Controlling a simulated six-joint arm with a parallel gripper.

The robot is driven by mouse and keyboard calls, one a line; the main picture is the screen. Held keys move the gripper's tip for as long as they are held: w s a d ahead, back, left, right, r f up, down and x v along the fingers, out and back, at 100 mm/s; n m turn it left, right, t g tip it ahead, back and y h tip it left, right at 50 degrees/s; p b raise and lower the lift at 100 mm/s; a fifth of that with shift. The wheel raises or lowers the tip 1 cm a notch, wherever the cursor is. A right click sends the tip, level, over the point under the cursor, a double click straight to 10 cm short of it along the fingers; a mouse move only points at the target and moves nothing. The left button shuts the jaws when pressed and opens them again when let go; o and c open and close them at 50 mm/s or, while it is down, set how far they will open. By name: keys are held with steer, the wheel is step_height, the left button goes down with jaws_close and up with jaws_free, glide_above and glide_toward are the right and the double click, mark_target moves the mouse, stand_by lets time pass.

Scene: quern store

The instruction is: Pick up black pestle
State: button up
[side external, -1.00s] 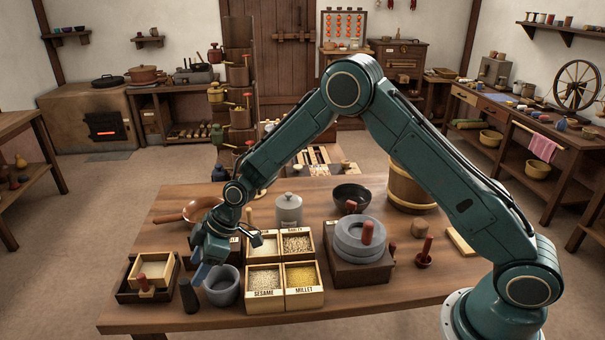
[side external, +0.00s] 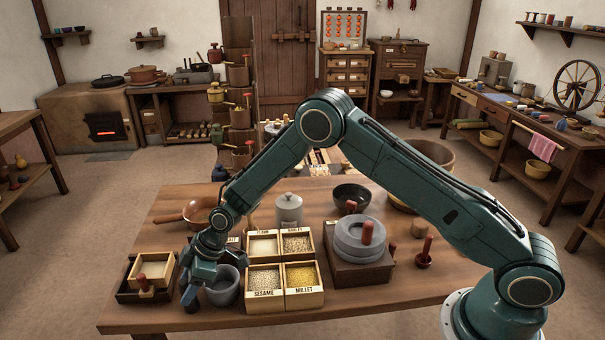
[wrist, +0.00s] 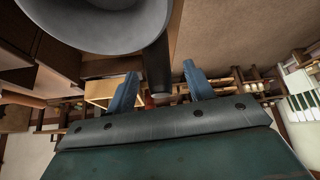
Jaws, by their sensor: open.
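The black pestle (side external: 191,307) stands near the table's front left edge. Only its lower part shows in the side external view, below my gripper (side external: 196,285). In the wrist view the black pestle (wrist: 157,68) is a dark cylinder lying between the two blue fingers of my gripper (wrist: 160,72). The fingers are open, with a gap on each side of the pestle. The grey stone mortar (side external: 222,287) is right beside it to the right; it also fills the top left of the wrist view (wrist: 100,22).
A dark tray (side external: 128,293) with a wooden box and a red-handled tool is to the left. Grain boxes (side external: 265,301) stand right of the mortar. A stone quern (side external: 350,237) is farther right. The front table strip is clear.

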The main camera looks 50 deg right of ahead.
mark_target(183, 293)
steer(key=shift+x, duration=1.7)
steer(key=c, duration=1.1)
